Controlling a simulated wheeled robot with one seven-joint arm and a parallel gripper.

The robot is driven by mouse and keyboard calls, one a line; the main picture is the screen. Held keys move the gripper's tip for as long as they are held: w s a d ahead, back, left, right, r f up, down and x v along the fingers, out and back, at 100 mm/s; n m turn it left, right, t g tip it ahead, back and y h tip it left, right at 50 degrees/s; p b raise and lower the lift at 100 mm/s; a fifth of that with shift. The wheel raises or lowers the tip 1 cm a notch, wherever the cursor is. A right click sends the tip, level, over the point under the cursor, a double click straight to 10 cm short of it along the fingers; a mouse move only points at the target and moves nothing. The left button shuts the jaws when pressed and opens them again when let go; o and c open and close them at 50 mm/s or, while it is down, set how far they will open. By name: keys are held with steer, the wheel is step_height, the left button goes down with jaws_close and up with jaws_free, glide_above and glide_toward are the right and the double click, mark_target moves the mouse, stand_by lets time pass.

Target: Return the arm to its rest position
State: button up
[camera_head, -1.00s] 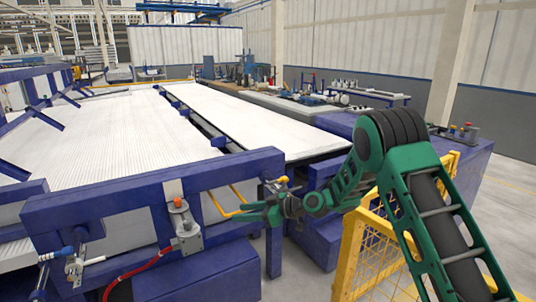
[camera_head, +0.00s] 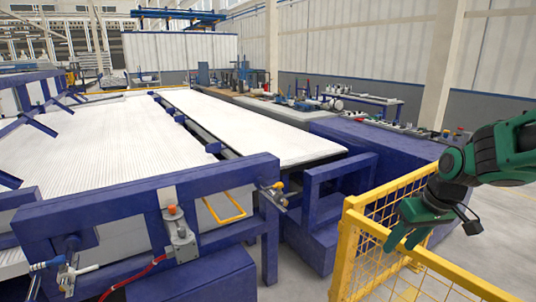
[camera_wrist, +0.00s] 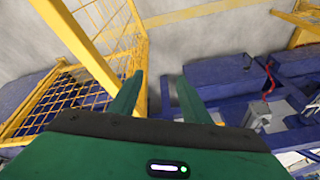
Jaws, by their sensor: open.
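My gripper (camera_head: 405,238) is green and hangs from my folded arm at the right of the head view, beside the yellow mesh fence and pointing downward. In the wrist view its two green fingers (camera_wrist: 158,95) are spread apart. The rest of my arm reaches in from the right edge of the head view.
The yellow fence (camera_head: 349,235) stands close to my gripper and also shows at the left of the wrist view (camera_wrist: 105,70). A blue frame (camera_head: 110,215) borders the white pipe bed (camera_head: 100,140). A yellow U-shaped handle (camera_head: 225,218) sits on the machine.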

steer(key=s+d+m+g, duration=0.1)
steer(key=s+d+m, duration=0.2)
steer(key=s, duration=0.9)
steer(key=s+d+m+g+h, duration=0.1)
steer(key=s+d+m, duration=0.3)
steer(key=s, duration=0.9)
steer(key=shift+r+m+g, duration=0.2)
steer(key=shift+m+g, duration=0.4)
steer(key=shift+g, duration=0.1)
steer(key=shift+d, duration=0.1)
steer(key=c, duration=0.3)
